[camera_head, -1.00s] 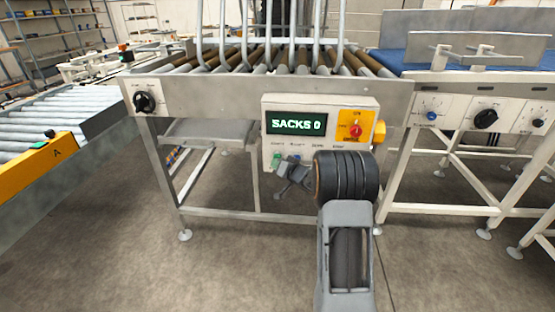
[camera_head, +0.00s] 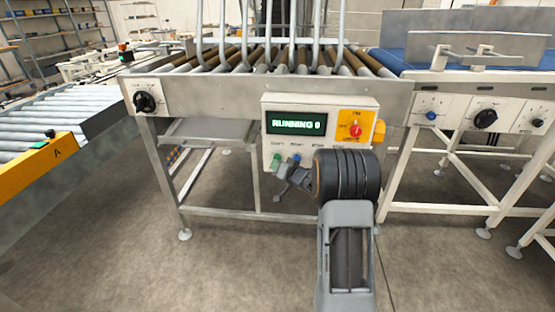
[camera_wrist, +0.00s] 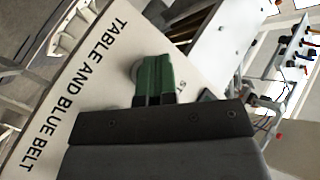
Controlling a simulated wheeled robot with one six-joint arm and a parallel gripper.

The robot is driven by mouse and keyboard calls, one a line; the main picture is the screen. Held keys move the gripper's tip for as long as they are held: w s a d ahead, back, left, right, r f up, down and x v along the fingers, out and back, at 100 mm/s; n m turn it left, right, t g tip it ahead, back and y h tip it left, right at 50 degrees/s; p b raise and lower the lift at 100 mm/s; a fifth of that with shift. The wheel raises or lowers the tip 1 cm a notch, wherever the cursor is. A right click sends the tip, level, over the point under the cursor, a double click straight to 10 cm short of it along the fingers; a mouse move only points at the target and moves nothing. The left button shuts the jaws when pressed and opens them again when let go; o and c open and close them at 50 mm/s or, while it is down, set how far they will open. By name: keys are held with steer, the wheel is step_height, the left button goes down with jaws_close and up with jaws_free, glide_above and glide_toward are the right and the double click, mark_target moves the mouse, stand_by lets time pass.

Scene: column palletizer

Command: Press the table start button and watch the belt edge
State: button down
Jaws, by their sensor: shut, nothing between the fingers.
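The control box (camera_head: 320,103) hangs on the roller table's front, and its display (camera_head: 296,123) reads "RUNNING 0". The green button (camera_head: 276,160) sits at the box's lower left; it also shows in the wrist view (camera_wrist: 150,78) beside the label "TABLE AND BLUE BELT". My gripper (camera_head: 279,178) is shut and empty, just below the green button. In the wrist view its dark fingertips (camera_wrist: 155,101) overlap the button's near side; I cannot tell whether they touch. The blue belt (camera_head: 400,62) lies at upper right, partly behind a metal guard. No sack shows on it.
A blue button (camera_head: 295,158) is close to the green one. A red knob (camera_head: 356,130) on a yellow plate is at the box's right. The roller table (camera_head: 250,62) carries upright bent bars. A yellow-edged roller conveyor (camera_head: 40,165) stands at left. The floor in front is open.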

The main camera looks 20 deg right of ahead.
steer(key=shift+s+a, duration=0.1)
steer(key=shift+s, duration=0.05)
steer(key=shift+s+a, duration=0.4)
steer(key=shift+s, duration=0.35)
steer(key=shift+s+a, duration=0.45)
steer(key=shift+s, duration=0.25)
steer(key=shift+s+a, duration=0.4)
steer(key=shift+s, duration=0.35)
steer(key=shift+r, duration=0.1)
steer(key=s+a+r+g+h+p, duration=0.1)
steer(key=s+r+g+h+p, duration=0.15)
steer(key=r+p, duration=0.5)
steer(key=s+a+r+g+h+p, duration=0.1)
steer(key=s+r+h+p, duration=0.3)
steer(key=r, duration=0.6)
steer(key=s+a+r+n+g+p, duration=0.1)
steer(key=s+a+r+g+p, duration=0.2)
steer(key=s, duration=0.4)
steer(key=s+a+r+n+g+y+p, duration=0.1)
steer(key=s+a+r+n+g+p, duration=0.1)
steer(key=s+r+p, duration=0.3)
steer(key=s+a+r+n+g+y+p, duration=0.1)
steer(key=s+a+r+g+p, duration=0.2)
steer(key=s, duration=0.6)
steer(key=a+p, duration=0.1)
steer(key=p, duration=0.1)
steer(key=shift+s+a+r+g+p, duration=0.25)
steer(key=shift+r+g+p, duration=0.1)
steer(key=shift+r, duration=0.05)
